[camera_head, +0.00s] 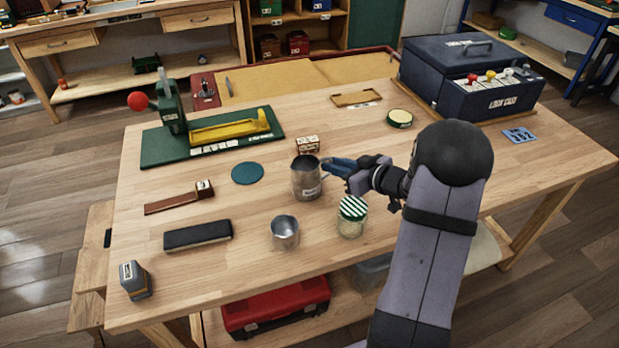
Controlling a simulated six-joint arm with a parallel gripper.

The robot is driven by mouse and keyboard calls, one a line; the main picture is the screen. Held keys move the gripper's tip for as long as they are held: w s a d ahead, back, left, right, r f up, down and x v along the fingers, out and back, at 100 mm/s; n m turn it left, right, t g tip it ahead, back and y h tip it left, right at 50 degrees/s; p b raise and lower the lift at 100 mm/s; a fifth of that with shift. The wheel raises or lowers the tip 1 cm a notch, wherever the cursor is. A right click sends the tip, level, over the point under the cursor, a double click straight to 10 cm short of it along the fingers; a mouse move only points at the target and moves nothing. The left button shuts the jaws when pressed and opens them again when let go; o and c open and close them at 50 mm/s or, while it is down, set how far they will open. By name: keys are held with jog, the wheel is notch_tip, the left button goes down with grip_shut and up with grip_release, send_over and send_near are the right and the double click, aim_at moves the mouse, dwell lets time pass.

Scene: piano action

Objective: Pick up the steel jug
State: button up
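The steel jug (306,182) stands upright near the middle of the wooden table, with a small label on its side. My gripper (329,166) reaches in from the right, its blue fingers at the jug's upper right side by the rim. I cannot tell whether the fingers touch the jug or close around a handle; that side is partly hidden by them. A smaller steel cup (285,233) stands in front of the jug, apart from it.
A jar with a green-striped lid (352,214) stands below my wrist, close to the arm. A small patterned box (307,145) sits behind the jug. A teal disc (247,173) lies to the left.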

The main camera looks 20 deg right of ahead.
jog(key=shift+w+a+f, duration=0.1)
jog(key=shift+w+a, duration=0.05)
jog(key=shift+w, duration=0.1)
jog(key=shift+x, duration=2.45)
jog(key=shift+a, duration=0.1)
jog(key=shift+c, duration=0.4)
jog(key=shift+r, duration=0.2)
grip_shut()
